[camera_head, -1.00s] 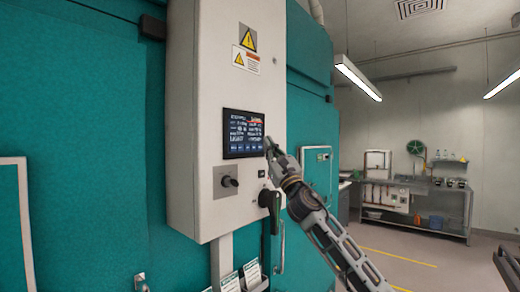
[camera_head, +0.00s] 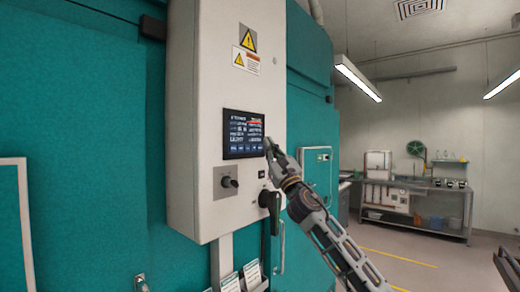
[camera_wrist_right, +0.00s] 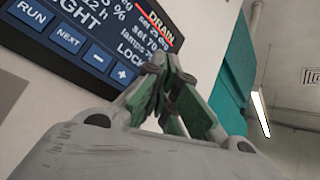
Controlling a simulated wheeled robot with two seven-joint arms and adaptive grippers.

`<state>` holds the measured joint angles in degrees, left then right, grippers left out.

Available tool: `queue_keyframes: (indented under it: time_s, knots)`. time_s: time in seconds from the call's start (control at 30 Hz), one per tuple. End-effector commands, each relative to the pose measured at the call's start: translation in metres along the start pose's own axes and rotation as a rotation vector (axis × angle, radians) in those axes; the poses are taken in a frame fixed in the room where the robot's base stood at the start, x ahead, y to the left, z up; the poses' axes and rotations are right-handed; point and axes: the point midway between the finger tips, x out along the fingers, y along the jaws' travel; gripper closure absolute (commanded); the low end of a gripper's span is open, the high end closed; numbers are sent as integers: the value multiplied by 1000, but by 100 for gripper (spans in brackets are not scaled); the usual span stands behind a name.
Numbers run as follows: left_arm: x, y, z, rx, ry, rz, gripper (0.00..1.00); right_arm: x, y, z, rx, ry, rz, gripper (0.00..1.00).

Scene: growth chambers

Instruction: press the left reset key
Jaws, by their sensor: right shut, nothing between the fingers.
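A dark control screen (camera_head: 243,134) is set in the white cabinet (camera_head: 205,120). In the right wrist view the screen (camera_wrist_right: 95,35) shows a bottom row of blue keys: RUN (camera_wrist_right: 33,12), NEXT (camera_wrist_right: 67,38), minus (camera_wrist_right: 97,56) and plus (camera_wrist_right: 122,74). I see no key labelled reset. My right gripper (camera_head: 268,142) is shut and empty, with its tips near the screen's lower right edge. In the right wrist view the gripper (camera_wrist_right: 158,62) covers part of the screen's right end; I cannot tell whether it touches. My left gripper is not in view.
Below the screen are a rotary switch (camera_head: 229,182) and a black handle (camera_head: 270,200), close to my right arm. Teal chamber walls (camera_head: 110,130) flank the cabinet. A workbench (camera_head: 415,190) stands at the far right, with open floor before it.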

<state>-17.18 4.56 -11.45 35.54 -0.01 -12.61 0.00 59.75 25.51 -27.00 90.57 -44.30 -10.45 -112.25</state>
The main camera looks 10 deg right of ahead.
Motion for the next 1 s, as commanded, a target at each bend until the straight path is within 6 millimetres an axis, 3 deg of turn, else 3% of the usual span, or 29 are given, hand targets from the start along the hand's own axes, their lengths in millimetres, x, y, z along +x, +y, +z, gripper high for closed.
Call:
queue_keyframes:
  time_s: [1.0]
  knots:
    - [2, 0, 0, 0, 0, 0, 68, 6, 4, -4, 0, 0, 0, 100]
